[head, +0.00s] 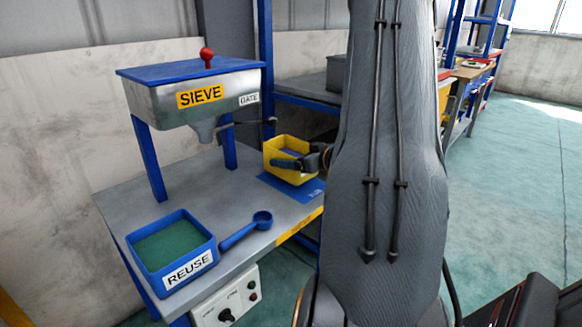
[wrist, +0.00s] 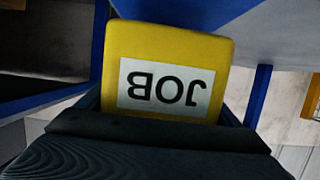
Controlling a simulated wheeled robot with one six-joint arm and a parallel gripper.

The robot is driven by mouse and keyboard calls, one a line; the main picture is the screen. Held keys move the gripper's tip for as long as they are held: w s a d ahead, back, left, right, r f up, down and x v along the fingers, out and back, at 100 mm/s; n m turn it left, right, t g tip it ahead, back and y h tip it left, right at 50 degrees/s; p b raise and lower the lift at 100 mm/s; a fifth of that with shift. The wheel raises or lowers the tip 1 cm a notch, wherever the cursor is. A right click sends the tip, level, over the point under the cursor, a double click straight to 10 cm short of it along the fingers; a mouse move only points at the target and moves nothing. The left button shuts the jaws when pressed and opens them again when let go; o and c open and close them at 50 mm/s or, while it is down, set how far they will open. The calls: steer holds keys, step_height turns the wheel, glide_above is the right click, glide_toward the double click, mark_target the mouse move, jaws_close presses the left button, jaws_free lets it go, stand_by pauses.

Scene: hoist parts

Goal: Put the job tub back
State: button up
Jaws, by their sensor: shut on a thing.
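The yellow job tub (head: 281,146) is at the right side of the grey bench, over or on a blue mat (head: 309,196) with a small printed label. Its inside looks greyish; the contents are unclear. My gripper (head: 299,163) is shut on the tub's near right side. In the wrist view the tub (wrist: 167,46) fills the upper middle, with its JOB label upside down, and my dark gripper (wrist: 165,122) lies against it. I cannot tell whether the tub touches the mat. My arm hides the area to the right of it.
A sieve hopper (head: 185,97) with a red knob stands on blue legs at the back of the bench (head: 140,208). A blue REUSE tub (head: 172,222) of green material and a blue scoop (head: 246,230) are at the front. A control box (head: 228,300) hangs below the front edge.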

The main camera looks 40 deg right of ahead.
steer(key=shift+f, duration=1.45)
steer(key=shift+f, duration=0.1)
steer(key=o, duration=1.8)
steer(key=shift+f, duration=0.1)
steer(key=shift+c, duration=0.2)
steer(key=shift+s+r, duration=0.2)
steer(key=shift+s, duration=0.05)
steer(key=v, duration=1.1)
steer(key=shift+s+r+p, duration=0.1)
steer(key=shift+s+p, duration=0.15)
steer(key=shift+p, duration=0.1)
steer(key=shift+s, duration=0.1)
